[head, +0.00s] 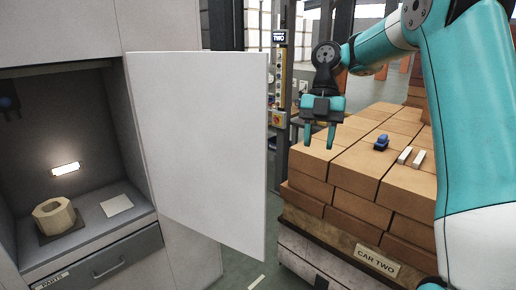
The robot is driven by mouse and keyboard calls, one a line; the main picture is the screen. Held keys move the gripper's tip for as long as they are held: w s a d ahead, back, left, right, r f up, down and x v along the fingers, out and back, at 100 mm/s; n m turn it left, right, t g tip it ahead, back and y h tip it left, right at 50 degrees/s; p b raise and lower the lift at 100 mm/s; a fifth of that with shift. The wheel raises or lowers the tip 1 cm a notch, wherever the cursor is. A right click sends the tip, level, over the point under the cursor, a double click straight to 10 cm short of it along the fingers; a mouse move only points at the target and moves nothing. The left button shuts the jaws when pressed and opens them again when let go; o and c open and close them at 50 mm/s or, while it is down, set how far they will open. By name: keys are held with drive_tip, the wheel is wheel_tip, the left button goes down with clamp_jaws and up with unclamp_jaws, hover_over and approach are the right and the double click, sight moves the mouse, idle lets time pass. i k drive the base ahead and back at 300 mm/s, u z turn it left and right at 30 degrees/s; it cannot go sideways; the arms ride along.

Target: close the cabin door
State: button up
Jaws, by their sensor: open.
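The cabin door (205,140) is a plain white panel. It stands open, swung outward from the right side of a lit cabin (85,130) set in a pale wall. My gripper (319,136) is to the right of the door's free edge and apart from it. Its two teal fingers point down, spread, with nothing between them. The door covers part of the wall behind it; no handle shows on its visible face.
In the cabin are a tan hexagonal ring (54,214), a pale card (117,205) and a lamp (66,169), above a drawer (102,264). At right, a brick stack (345,190) carries a small blue object (381,142) and two white bars. Some floor (243,268) shows between.

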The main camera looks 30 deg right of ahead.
sight(202, 116)
drive_tip(key=i, duration=0.95)
